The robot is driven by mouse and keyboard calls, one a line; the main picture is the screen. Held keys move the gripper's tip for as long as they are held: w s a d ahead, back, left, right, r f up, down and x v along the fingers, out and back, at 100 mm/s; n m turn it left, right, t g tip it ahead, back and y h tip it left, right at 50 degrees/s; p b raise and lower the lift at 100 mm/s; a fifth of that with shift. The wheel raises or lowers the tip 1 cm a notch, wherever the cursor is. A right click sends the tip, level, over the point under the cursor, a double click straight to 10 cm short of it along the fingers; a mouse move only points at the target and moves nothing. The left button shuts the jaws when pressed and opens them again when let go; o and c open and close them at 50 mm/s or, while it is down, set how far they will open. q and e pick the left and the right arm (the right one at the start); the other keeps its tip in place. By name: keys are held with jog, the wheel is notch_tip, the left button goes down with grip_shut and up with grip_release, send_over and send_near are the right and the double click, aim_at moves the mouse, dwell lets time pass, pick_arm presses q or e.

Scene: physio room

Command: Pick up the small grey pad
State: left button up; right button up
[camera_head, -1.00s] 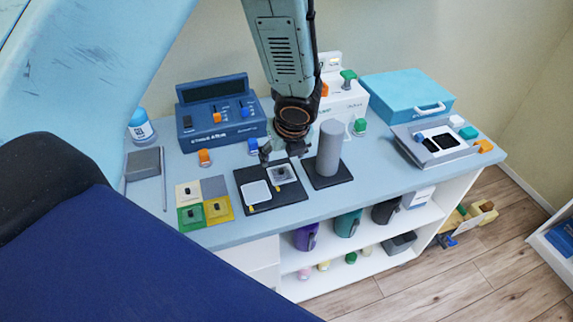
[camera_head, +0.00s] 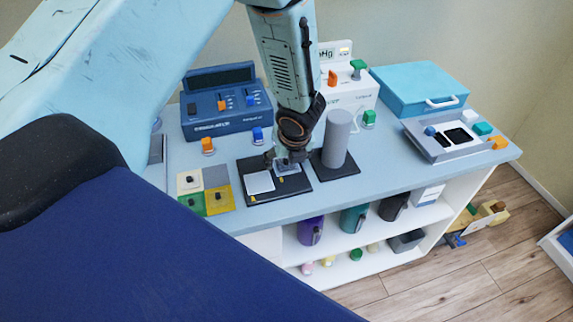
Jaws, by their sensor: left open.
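My left gripper (camera_head: 286,164) points down over the black tray (camera_head: 292,190) on the bench. It is open, and its fingers are at the small grey pad (camera_head: 291,172), around or just above it; I cannot tell which. The gripper hides much of this pad. A white pad (camera_head: 260,182) lies on the same tray, left of the gripper. My right gripper is not in view.
A grey cylinder (camera_head: 337,139) stands on a dark base close to the right of the gripper. A blue console (camera_head: 225,103) is behind left, a white device (camera_head: 352,92) behind right. Coloured squares (camera_head: 219,200) lie left. A grey device (camera_head: 440,140) is farther right.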

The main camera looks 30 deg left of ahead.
pick_arm(q)
jog(key=shift+s+a, duration=0.1)
jog(key=shift+a, duration=0.05)
jog(key=shift+c, duration=0.2)
jog(key=shift+d, duration=0.2)
jog(key=c, duration=0.4)
jog(key=shift+a+r, duration=0.1)
jog(key=shift+a, duration=0.05)
jog(key=c, duration=0.5)
jog(key=shift+c, duration=1.3)
